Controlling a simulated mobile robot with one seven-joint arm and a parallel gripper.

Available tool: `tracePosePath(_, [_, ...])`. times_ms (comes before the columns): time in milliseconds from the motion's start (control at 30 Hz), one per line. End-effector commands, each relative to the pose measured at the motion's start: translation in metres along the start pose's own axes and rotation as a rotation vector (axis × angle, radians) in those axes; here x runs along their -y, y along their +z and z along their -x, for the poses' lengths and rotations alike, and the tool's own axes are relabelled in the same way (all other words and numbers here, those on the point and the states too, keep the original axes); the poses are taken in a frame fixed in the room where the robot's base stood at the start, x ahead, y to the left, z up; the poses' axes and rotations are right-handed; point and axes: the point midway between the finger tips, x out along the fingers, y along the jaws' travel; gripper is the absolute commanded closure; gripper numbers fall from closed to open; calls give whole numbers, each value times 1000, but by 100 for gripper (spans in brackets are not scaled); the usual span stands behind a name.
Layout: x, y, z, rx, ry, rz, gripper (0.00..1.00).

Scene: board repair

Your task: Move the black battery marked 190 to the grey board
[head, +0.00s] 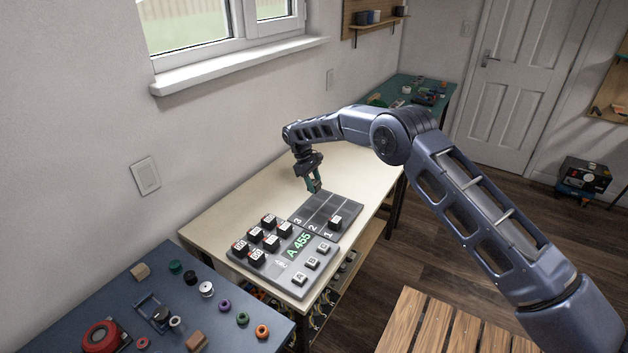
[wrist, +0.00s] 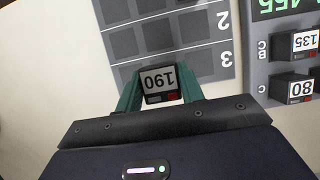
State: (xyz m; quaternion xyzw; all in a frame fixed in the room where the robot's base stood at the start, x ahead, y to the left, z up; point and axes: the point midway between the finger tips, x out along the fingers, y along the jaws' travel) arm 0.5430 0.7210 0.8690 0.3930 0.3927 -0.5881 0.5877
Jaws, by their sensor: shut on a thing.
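In the head view the gripper hangs at the far end of the dark grey board (head: 325,208), near row 3; the held battery is hard to make out there. The board also shows in the wrist view (wrist: 168,55), with row 3 just beyond the battery. I cannot tell whether the battery touches the board. Another black battery (head: 335,222) sits in row 1.
Beside the board is a grey panel (head: 290,285) with a green display reading A 455, several black batteries (head: 270,222) and A, B, C blocks. The cream table (head: 225,210) is clear behind it. A blue table (head: 215,335) with small parts stands at front left.

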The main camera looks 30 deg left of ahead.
Motion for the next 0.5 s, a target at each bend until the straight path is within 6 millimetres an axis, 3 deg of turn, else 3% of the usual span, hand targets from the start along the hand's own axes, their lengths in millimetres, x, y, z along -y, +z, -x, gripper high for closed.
tracePosePath(500, [0, -19, -47, 1, 0, 1, 87])
